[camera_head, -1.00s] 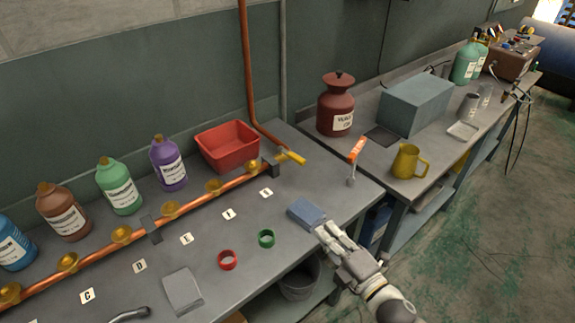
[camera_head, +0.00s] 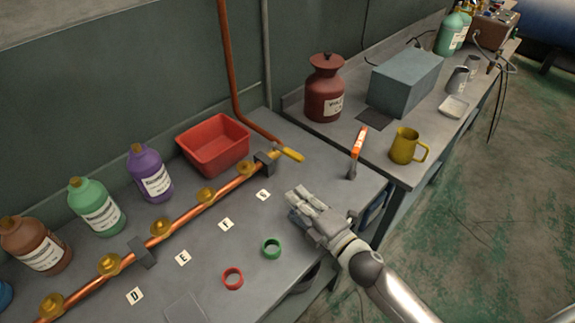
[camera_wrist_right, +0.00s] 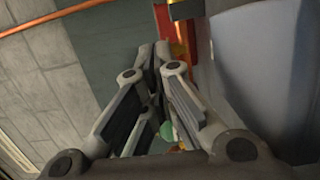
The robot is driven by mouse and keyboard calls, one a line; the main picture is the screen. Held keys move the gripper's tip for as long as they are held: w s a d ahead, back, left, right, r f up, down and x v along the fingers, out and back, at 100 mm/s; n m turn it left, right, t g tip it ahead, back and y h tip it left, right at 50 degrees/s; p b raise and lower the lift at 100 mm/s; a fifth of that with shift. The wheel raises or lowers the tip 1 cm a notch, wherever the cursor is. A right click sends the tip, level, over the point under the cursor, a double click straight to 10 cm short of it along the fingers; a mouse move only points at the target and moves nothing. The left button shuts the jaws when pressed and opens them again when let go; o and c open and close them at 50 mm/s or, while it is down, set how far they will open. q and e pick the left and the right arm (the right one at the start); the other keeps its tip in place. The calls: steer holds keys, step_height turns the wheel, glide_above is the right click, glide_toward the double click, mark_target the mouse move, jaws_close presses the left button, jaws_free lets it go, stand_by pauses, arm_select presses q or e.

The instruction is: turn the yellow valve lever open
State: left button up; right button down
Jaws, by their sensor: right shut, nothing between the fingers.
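The yellow valve lever (camera_head: 290,154) sticks out at the right end of the copper pipe (camera_head: 215,196), just past a dark clamp block (camera_head: 265,163). My right gripper (camera_head: 297,196) is shut and empty over the bench, apart from the lever and nearer the bench's front. Its fingers point toward the back wall. In the right wrist view the closed fingers (camera_wrist_right: 155,52) fill the middle, and a yellow piece, perhaps the lever, shows at the top edge. My left gripper is not in view.
A red bin (camera_head: 214,146) stands behind the pipe. A green ring (camera_head: 271,248) and a red ring (camera_head: 232,279) lie on the bench. An orange-handled tool (camera_head: 358,150) is right of the lever. A large blue-grey surface (camera_wrist_right: 270,70) fills the wrist view's right side.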

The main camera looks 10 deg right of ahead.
mark_target(286, 151)
steer(key=p+x, duration=0.1)
steer(key=x, duration=0.7)
steer(key=shift+w+a+r+p, duration=0.1)
steer(key=shift+w+p, duration=0.15)
steer(key=shift+p, duration=0.05)
steer(key=shift+w+d+p, duration=0.2)
steer(key=shift+w+d, duration=0.15)
steer(key=shift+d, duration=0.2)
steer(key=shift+w+d+p, duration=0.2)
steer(key=shift+w+d, duration=0.1)
steer(key=shift+d, duration=0.3)
steer(key=shift+w+d, duration=0.4)
steer(key=shift+d, duration=0.15)
steer(key=shift+d, duration=0.1)
steer(key=shift+d+n+y, duration=0.2)
steer(key=shift+n+y, duration=0.1)
steer(key=shift+y, duration=0.1)
